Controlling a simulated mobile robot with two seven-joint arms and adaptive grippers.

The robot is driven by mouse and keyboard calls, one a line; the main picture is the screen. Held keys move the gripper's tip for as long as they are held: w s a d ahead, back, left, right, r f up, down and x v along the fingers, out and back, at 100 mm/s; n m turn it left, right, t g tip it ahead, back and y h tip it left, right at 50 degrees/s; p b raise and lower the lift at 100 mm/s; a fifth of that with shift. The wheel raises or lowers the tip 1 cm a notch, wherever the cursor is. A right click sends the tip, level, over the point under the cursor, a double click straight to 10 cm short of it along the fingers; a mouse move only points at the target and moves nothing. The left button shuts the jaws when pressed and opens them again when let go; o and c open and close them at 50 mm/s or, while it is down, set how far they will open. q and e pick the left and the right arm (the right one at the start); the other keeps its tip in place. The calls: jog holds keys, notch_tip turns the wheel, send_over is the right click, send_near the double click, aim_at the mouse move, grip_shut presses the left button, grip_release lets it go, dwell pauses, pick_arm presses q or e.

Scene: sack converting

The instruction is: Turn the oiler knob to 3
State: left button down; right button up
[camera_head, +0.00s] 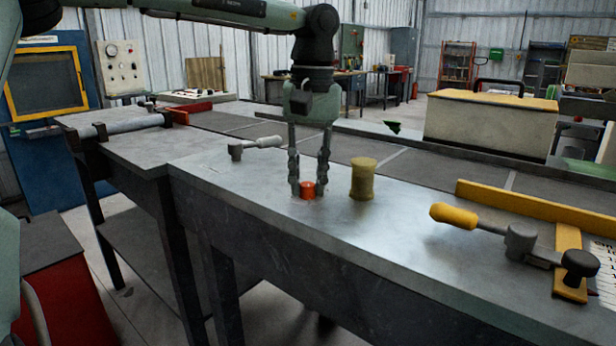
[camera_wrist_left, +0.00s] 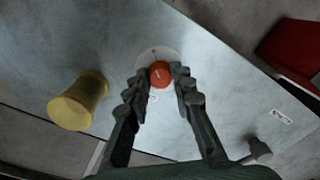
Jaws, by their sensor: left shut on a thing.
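The oiler knob (camera_head: 308,190) is a small orange-red round knob on the grey metal bench top. It also shows in the left wrist view (camera_wrist_left: 160,72), with a small pale mark on its top. A pale round plate (camera_wrist_left: 149,55) lies around it; its markings are too small to read. My left gripper (camera_head: 309,184) points straight down with its fingers on either side of the knob. In the left wrist view the fingers (camera_wrist_left: 160,82) are shut on the knob's sides. My right gripper is not in view.
A yellow-brown spool (camera_head: 363,180) stands just right of the gripper. A grey lever with a pale handle (camera_head: 262,142) lies behind to the left. A yellow-handled lever (camera_head: 455,216) and a yellow bar (camera_head: 530,208) are at the right. The bench front (camera_head: 300,235) is clear.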

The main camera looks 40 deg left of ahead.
aim_at(311, 184)
pick_arm(q)
jog(key=shift+m, duration=0.9)
jog(key=c, duration=1.3)
grip_release()
jog(key=shift+r, duration=0.3)
notch_tip(311, 184, up, 12)
jog(key=shift+d+f, duration=0.2)
jog(key=shift+f, duration=0.05)
jog(key=shift+w, duration=0.15)
